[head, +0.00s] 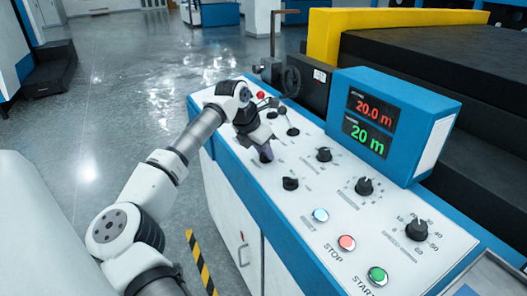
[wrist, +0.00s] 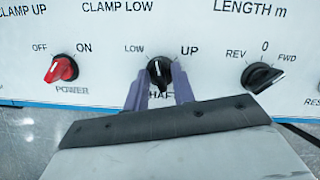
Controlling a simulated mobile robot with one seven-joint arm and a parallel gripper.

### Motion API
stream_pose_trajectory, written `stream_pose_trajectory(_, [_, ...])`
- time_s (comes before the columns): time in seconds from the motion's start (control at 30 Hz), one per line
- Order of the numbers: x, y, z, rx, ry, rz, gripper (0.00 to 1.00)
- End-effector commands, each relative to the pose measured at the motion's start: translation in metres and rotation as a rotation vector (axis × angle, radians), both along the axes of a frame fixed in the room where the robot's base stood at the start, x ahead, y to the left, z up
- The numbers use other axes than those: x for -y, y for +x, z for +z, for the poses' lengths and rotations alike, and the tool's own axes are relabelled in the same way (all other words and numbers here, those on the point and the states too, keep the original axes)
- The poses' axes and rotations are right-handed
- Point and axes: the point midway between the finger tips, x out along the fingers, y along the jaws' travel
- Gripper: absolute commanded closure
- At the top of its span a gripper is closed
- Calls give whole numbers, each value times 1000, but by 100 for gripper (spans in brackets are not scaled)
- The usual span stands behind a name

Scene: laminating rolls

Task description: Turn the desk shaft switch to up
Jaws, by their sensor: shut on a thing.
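The shaft switch is a black rotary knob (wrist: 159,69) in the middle of the wrist view, between the printed words LOW and UP, with a partly covered SHAFT label below it. A small light mark shows near its top; its exact direction is hard to tell. My gripper (wrist: 160,84) has its two purple fingers shut on the knob from either side. In the head view my gripper (head: 266,153) reaches down to the sloped white panel, and it hides the shaft switch there.
A red power knob (wrist: 62,69) lies left of the shaft switch, and a black REV/FWD knob (wrist: 262,77) lies right. The head view shows blue, red and green (head: 377,276) buttons, more black knobs (head: 364,186) and a blue display box (head: 395,120). Open floor lies left.

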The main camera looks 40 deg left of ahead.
Motion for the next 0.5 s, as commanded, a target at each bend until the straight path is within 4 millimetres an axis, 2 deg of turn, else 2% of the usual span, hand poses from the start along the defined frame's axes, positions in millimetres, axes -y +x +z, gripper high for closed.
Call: stream_pose_trajectory(0.5, [-1,2,3,35,78,-481,97])
